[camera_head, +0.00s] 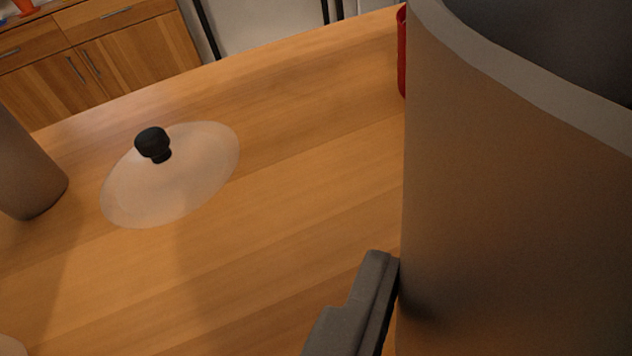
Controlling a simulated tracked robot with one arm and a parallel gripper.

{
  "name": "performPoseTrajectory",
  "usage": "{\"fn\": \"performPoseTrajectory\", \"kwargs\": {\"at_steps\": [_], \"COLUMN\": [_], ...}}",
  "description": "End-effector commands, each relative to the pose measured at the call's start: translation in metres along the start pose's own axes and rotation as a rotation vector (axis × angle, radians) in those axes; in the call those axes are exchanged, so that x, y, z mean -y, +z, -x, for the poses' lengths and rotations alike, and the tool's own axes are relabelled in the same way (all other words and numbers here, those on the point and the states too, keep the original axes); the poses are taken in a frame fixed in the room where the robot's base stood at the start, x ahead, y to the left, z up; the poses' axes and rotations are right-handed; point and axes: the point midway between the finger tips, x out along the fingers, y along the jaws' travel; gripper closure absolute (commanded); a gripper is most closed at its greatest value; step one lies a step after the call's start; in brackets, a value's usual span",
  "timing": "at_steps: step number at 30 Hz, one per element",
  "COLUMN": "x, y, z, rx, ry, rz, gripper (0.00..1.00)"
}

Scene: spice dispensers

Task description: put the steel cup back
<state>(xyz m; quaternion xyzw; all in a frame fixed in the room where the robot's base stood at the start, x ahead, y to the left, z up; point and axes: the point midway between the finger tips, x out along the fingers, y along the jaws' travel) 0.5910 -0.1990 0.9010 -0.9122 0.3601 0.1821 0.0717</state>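A large brownish-grey cylinder with a lighter rim, which looks like the steel cup (520,200), fills the right side of the view. It is very close to the camera and tilted in the picture; its right side and base are out of frame. One dark finger of my gripper (355,305) lies against the cup's lower left side. The other finger is hidden behind the cup or out of frame. The gripper appears shut on the cup. Whether the cup touches the table cannot be told.
A clear lid with a black knob (152,144) lies on the wooden table (280,210). A grey-brown cylinder (25,170) stands at the left edge. A red object (402,60) is partly hidden behind the cup. Wooden cabinets (110,60) stand beyond the table. The middle table area is clear.

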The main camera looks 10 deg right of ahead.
Motion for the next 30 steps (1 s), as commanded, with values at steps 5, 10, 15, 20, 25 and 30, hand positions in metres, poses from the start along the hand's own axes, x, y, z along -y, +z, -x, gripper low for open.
{"fn": "performPoseTrajectory", "kwargs": {"at_steps": [5,10,15,20,25,30], "x": [0.028,0.051,0.061,0.067,0.068,0.068], "y": [-0.003,-0.008,-0.012,-0.013,0.009,0.021], "z": [-0.022,-0.04,-0.049,-0.052,-0.063,-0.068], "rx": [0.001,0.002,0.0,0.0,0.003,0.003], "ry": [-0.002,-0.001,0.001,0.0,0.0,-0.001], "rz": [0.001,-0.001,-0.001,-0.001,0.0,0.001], "gripper": [0.84,0.84,0.84,0.84,0.84,0.84]}}
